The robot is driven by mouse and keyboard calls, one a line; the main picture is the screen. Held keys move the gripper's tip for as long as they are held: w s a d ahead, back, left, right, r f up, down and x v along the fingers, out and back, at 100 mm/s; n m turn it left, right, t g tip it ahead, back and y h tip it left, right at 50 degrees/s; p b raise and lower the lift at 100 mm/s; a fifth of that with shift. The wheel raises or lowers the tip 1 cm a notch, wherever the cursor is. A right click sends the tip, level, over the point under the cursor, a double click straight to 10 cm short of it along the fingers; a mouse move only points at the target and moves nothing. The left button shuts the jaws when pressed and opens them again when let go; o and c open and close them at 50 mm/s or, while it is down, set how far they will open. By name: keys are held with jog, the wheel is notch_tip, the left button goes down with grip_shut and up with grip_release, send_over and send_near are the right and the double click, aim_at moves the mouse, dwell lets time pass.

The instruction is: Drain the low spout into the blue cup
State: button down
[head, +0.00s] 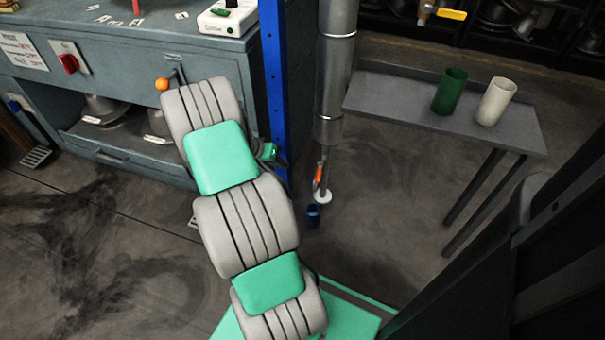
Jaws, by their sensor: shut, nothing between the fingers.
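The low spout (322,196) is at the lower end of a tall grey pipe, with an orange lever (319,174) just above its pale round end. The small dark blue cup (313,215) stands just below the pale end in the picture. I cannot tell whether it is exactly under the outlet. My gripper (281,160) shows only as a small dark end behind my arm, left of the orange lever and apart from it. It is shut and holds nothing. Most of it is hidden by my arm.
A grey side table (410,104) at the right holds a green cup (450,92) and a cream cup (496,101). A blue post (277,85) stands left of the pipe. A blue-grey cabinet (130,60) fills the upper left. Floor between pipe and table is clear.

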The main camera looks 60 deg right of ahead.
aim_at(319, 174)
jog(key=s+d+f+b, duration=0.5)
jog(key=s+d+f, duration=0.1)
jog(key=f, duration=0.1)
jog(key=shift+s+f, duration=0.35)
jog(key=shift+s, duration=0.05)
jog(key=shift+s, duration=0.15)
